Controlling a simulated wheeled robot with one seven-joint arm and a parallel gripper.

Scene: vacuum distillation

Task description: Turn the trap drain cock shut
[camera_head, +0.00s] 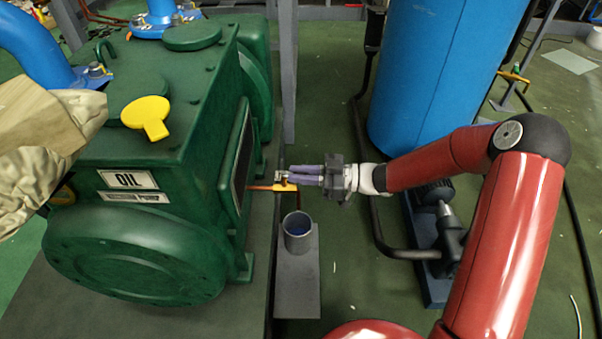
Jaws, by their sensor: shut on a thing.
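The trap drain cock (260,187), with an orange lever and a small brass-coloured body, sits at the right side of the green pump. My gripper (283,176) reaches in from the right and is shut on the cock's handle. The fingers hide part of the handle, so its exact turn is hard to tell. A grey cup (298,240) with blue inside stands just below the cock on a grey plinth (297,291).
The large green oil pump (130,245) fills the left, with a yellow cap (146,117) on top. A tall blue tank (440,75) stands behind my arm. Dark pipes (385,240) run along the floor. A beige crumpled cloth-like thing (40,150) is at far left.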

